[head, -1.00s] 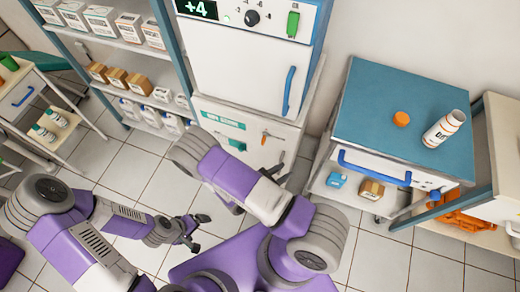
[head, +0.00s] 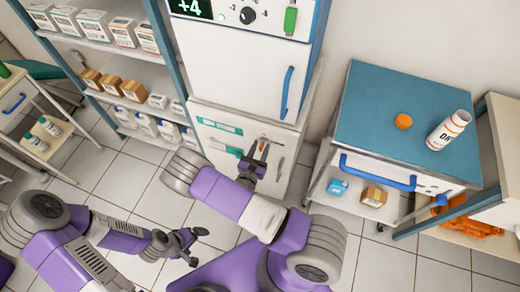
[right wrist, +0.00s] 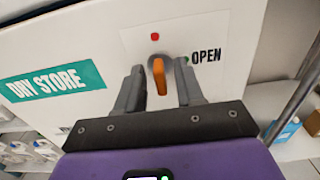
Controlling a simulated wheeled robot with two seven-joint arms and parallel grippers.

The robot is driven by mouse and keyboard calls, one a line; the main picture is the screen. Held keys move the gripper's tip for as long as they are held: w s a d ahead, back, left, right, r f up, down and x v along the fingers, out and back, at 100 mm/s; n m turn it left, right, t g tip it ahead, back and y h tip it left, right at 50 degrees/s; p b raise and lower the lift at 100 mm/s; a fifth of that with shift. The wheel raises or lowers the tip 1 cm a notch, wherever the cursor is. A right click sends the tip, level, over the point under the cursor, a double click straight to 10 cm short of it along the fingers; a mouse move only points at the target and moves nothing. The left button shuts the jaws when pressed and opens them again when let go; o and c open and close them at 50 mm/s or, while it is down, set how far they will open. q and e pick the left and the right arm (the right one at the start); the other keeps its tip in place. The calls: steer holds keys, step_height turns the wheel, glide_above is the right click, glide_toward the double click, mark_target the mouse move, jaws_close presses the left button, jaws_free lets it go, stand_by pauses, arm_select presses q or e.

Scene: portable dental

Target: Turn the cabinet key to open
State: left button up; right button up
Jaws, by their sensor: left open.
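The orange cabinet key (right wrist: 159,76) stands upright in its lock on the white "DRY STORE" cabinet (right wrist: 75,50), below a red dot. The word OPEN (right wrist: 206,57), with a green dot, is right of it. In the head view the cabinet (head: 216,140) is below a white fridge-like unit. My right gripper (right wrist: 159,88) is open, one finger on each side of the key, with visible gaps. In the head view the right gripper (head: 256,156) is in front of the cabinet and partly covers the key area. My left gripper (head: 198,246) is open and empty above the floor.
A blue-topped cart (head: 390,115) at the right bears an orange cap and a white bottle. An open-doored cabinet (head: 500,150) stands beyond it. Shelves (head: 100,50) with boxes and bottles stand at the left. The tiled floor between is mostly clear.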

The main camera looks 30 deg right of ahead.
jaws_close()
